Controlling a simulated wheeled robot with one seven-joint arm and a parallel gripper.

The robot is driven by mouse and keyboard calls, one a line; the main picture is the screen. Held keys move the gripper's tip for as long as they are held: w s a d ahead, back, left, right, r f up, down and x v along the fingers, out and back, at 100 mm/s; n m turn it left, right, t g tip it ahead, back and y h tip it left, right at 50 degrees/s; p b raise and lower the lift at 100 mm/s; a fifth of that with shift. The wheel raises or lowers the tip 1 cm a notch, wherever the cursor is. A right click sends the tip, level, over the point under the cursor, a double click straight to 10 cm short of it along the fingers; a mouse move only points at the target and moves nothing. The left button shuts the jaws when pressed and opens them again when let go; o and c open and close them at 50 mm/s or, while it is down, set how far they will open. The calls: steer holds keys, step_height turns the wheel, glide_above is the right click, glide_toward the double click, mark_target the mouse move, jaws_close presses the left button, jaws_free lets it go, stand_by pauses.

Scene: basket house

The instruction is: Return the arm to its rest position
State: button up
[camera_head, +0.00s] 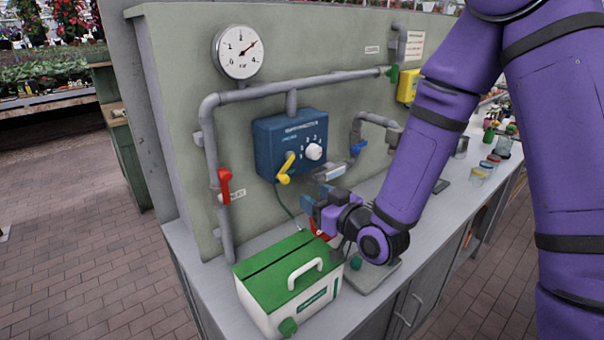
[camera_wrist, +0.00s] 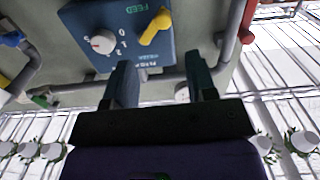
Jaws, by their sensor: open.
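My gripper (camera_head: 312,204) is at the end of my purple arm, in front of the wall panel and above the counter, near the blue control box (camera_head: 290,143). In the wrist view my gripper (camera_wrist: 163,82) has its two dark fingers apart with nothing between them. The blue box (camera_wrist: 112,28) shows beyond the fingertips, with a white knob (camera_wrist: 101,42) and a yellow lever (camera_wrist: 156,26). In the head view the yellow lever (camera_head: 286,168) hangs slanted down and the white knob (camera_head: 313,151) is beside it. I cannot tell the exact gap to the box.
A white box with a green lid (camera_head: 287,270) stands on the counter below my gripper. Grey pipes (camera_head: 300,82), a red lever (camera_head: 225,186) and a round gauge (camera_head: 238,51) are on the panel. Jars (camera_head: 484,168) stand at the right. Brick floor (camera_head: 80,240) is open at left.

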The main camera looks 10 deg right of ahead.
steer(key=s+d+r+m+g+h, duration=0.2)
steer(key=s+d+r+g+h, duration=0.25)
steer(key=d+r+h, duration=0.6)
steer(key=s+d+r+m+g, duration=0.1)
steer(key=s+d+r, duration=0.2)
steer(key=s, duration=0.4)
steer(key=s+d+r+m+g, duration=0.2)
steer(key=s+d, duration=0.2)
steer(key=s, duration=0.3)
steer(key=s+d+r+m+g, duration=0.2)
steer(key=s+d+r, duration=0.1)
steer(key=s, duration=0.4)
steer(key=shift+s+d+r, duration=0.3)
steer(key=shift+s+d, duration=0.05)
steer(key=shift+s, duration=0.05)
steer(key=shift+y, duration=0.25)
